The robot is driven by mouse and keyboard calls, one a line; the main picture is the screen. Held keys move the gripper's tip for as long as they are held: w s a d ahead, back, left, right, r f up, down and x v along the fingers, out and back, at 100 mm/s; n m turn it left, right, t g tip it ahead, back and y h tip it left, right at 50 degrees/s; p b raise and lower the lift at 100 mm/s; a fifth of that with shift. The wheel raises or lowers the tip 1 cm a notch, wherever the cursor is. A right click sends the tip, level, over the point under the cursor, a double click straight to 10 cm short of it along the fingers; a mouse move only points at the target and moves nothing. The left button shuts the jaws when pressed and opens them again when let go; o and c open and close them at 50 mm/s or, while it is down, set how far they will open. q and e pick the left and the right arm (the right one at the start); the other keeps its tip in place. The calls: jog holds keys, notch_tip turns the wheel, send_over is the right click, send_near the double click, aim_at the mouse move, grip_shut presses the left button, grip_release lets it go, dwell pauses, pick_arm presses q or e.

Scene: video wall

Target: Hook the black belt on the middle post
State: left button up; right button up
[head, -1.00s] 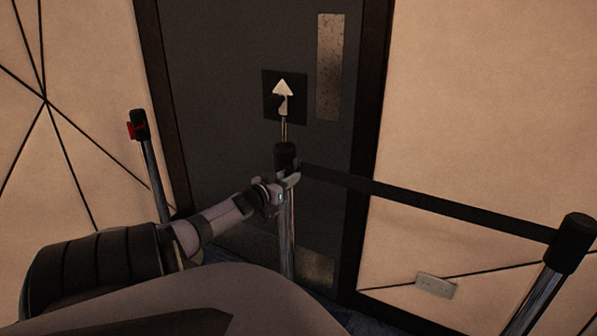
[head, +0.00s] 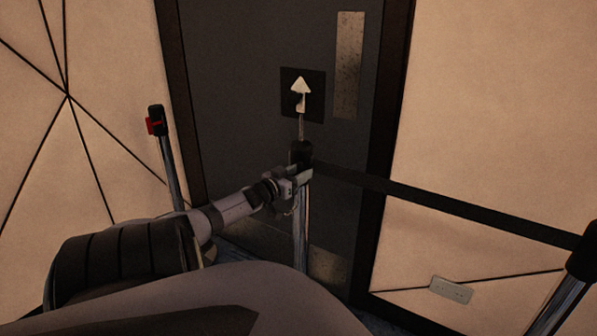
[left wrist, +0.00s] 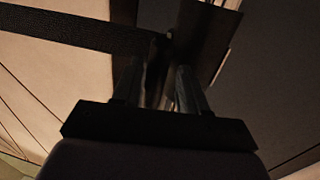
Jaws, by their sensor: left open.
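The black belt (head: 450,207) is stretched from the right post (head: 575,270) to the black head of the middle post (head: 301,225). In the left wrist view the belt (left wrist: 75,30) runs from the upper left toward the post's dark head. My left gripper (head: 302,176) is at the middle post, just below its head, and its jaws are open. In the left wrist view the two fingers (left wrist: 160,88) point toward the post. Whether the belt end is hooked on the post is too dark to tell. My right gripper is not in view.
A post (head: 168,160) with a black and red head stands at the left. A dark door (head: 245,110) with a metal plate (head: 348,65) is behind the middle post. An arrow sign (head: 301,92) rises above that post. A wall socket (head: 451,289) is low at the right.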

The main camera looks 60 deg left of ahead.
pick_arm(q)
jog(key=p+v, duration=0.3)
jog(key=v, duration=0.4)
dwell(0.3)
jog(key=shift+s, duration=0.1)
dwell(0.4)
jog(key=s+d+f+m+g+h, duration=0.1)
jog(key=d+f+h, duration=0.1)
jog(key=d+f, duration=0.55)
jog(key=d+f+m+g+h+p, duration=0.15)
jog(key=d+f, duration=0.25)
jog(key=d, duration=0.7)
jog(key=s+d+f+m+g+h, duration=0.1)
jog(key=d+f+g+h, duration=0.1)
jog(key=d+f, duration=0.55)
jog(key=s+d+r+m+g+h, duration=0.1)
jog(key=s+d+r+h, duration=0.1)
jog(key=d, duration=1.1)
jog(key=s+d+r+m+h, duration=0.1)
jog(key=d+r+m, duration=0.1)
jog(key=d, duration=1.2)
jog(key=shift+s+d+g+h, duration=0.35)
jog(key=shift+s, duration=0.05)
jog(key=shift+s+a, duration=0.1)
jog(key=shift+a, duration=0.05)
